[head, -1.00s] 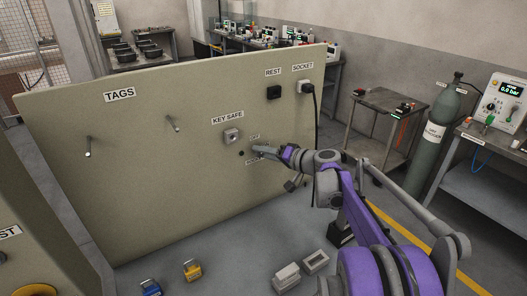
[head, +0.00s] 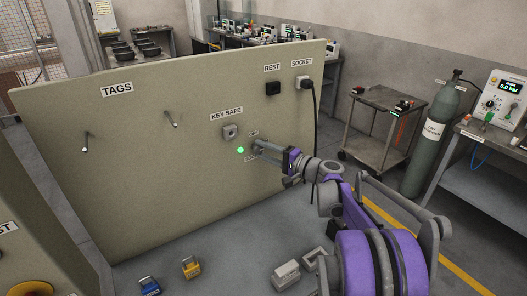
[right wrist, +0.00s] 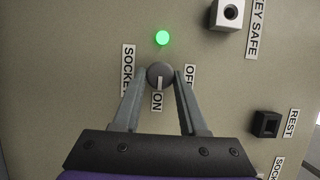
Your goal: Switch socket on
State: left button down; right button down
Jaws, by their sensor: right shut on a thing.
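A round grey switch knob (right wrist: 160,72) sits on the beige panel (head: 190,200), with labels OFF, ON and SOCKET around it. In the right wrist view its white pointer line points to the ON label (right wrist: 157,101). My right gripper (right wrist: 160,80) is shut on the knob, one finger on each side. In the head view the gripper (head: 258,146) covers most of the knob. A small round lamp (head: 240,150) beside the knob glows green; it also shows in the right wrist view (right wrist: 162,37). My left gripper is not in view.
The key safe switch (head: 230,132) is close to the gripper. A plug with a black cable (head: 314,104) sits at the SOCKET label, beside the black REST holder (head: 273,88). Two padlocks (head: 191,267) (head: 149,286) and grey boxes (head: 286,274) are in front of the panel.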

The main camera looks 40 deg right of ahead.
dwell(0.4)
jog(key=shift+c, duration=2.4)
grip_release()
jog(key=b+v, duration=0.1)
jog(key=v, duration=1)
jog(key=shift+w, duration=0.1)
